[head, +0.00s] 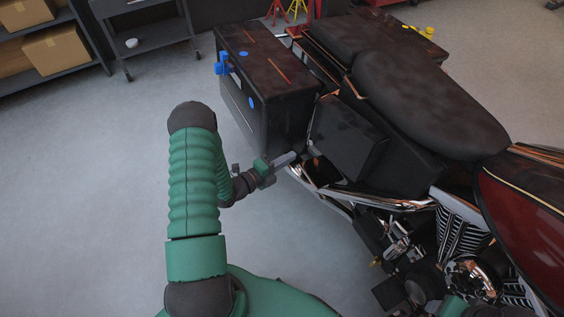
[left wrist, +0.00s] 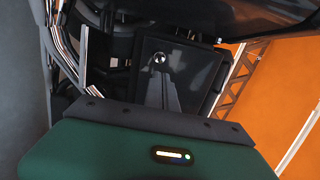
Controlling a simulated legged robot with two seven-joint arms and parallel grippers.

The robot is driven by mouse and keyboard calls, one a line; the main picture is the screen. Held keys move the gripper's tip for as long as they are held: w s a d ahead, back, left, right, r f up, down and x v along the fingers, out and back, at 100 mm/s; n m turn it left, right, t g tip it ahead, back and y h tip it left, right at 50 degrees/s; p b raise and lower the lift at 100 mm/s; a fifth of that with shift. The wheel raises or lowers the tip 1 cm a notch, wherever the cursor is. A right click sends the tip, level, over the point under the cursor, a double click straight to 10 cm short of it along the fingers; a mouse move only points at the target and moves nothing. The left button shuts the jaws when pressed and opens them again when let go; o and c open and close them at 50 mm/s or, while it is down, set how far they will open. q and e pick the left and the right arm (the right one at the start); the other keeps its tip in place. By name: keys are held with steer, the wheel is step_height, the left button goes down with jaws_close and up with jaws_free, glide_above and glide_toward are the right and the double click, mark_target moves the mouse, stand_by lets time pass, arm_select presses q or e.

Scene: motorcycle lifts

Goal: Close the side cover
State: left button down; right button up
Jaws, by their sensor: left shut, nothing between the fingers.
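The black side cover (head: 346,137) is on the near side of the motorcycle, below the seat and beside the black saddlebag. It appears angled out from the bike's body, but how wide its gap is cannot be told. In the left wrist view a dark panel (left wrist: 200,75) with a round silver knob (left wrist: 160,58) faces me. My left gripper (head: 291,158) is shut and empty, close to the cover's lower left edge. Its fingers (left wrist: 160,82) overlap the panel in the wrist view; contact is unclear. A green part of my right arm shows at the bottom right, with its fingers not distinguishable.
The saddlebag (head: 268,85) with blue fittings stands just left of the cover. The seat (head: 425,100) is above it, and chrome frame tubes (head: 325,190) and the engine (head: 465,235) are below and right. Open floor (head: 90,190) lies on the left. Shelves with boxes stand behind.

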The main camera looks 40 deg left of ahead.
arm_select(q)
steer(key=b, duration=0.2)
glide_toward(312, 139)
steer(key=w+f, duration=0.3)
steer(key=shift+w+d+r, duration=0.2)
steer(key=shift+w+d, duration=0.15)
steer(key=shift+w, duration=0.2)
steer(key=shift+w+d+r, duration=0.2)
steer(key=shift+w+d, duration=0.15)
steer(key=shift+w, duration=0.25)
steer(key=shift+w+d+r, duration=0.15)
steer(key=shift+w+d, duration=0.1)
steer(key=shift+d, duration=0.05)
steer(key=shift+a, duration=0.4)
steer(key=b+x, duration=0.1)
steer(key=x, duration=0.1)
steer(key=b+x, duration=0.1)
steer(key=x, duration=0.1)
steer(key=shift+w+a, duration=0.2)
steer(key=shift+w, duration=0.15)
steer(key=shift+r, duration=0.2)
steer(key=shift+a, duration=0.15)
arm_select(e)
steer(key=f, duration=0.2)
steer(key=a+f, duration=0.1)
steer(key=f, duration=0.1)
steer(key=shift+s+f, duration=0.1)
steer(key=shift+s, duration=0.1)
